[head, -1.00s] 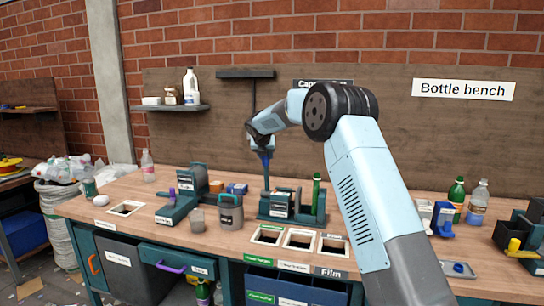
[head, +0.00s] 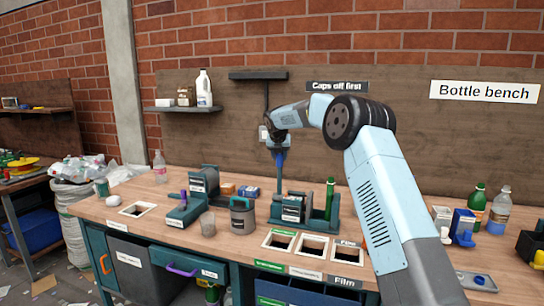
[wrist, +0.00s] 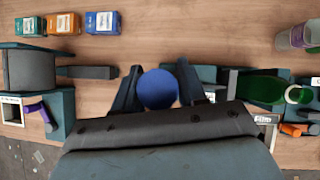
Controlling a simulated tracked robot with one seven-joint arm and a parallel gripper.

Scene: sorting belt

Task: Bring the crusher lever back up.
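The crusher lever is an upright post (head: 279,184) at the left of a teal machine (head: 293,207) on the bench. Its round blue knob (wrist: 158,88) shows in the wrist view. My gripper (head: 278,152) is at the top of the post, pointing down. In the wrist view my dark fingers (wrist: 159,72) stand on both sides of the knob and appear to touch it. The palm hides part of the knob. A green bottle (head: 330,197) stands at the right of the machine; it also shows in the wrist view (wrist: 265,89).
Another teal machine (head: 203,184) with a purple part stands to the left. Small boxes (head: 248,191) lie behind. Openings (head: 314,246) line the bench front.

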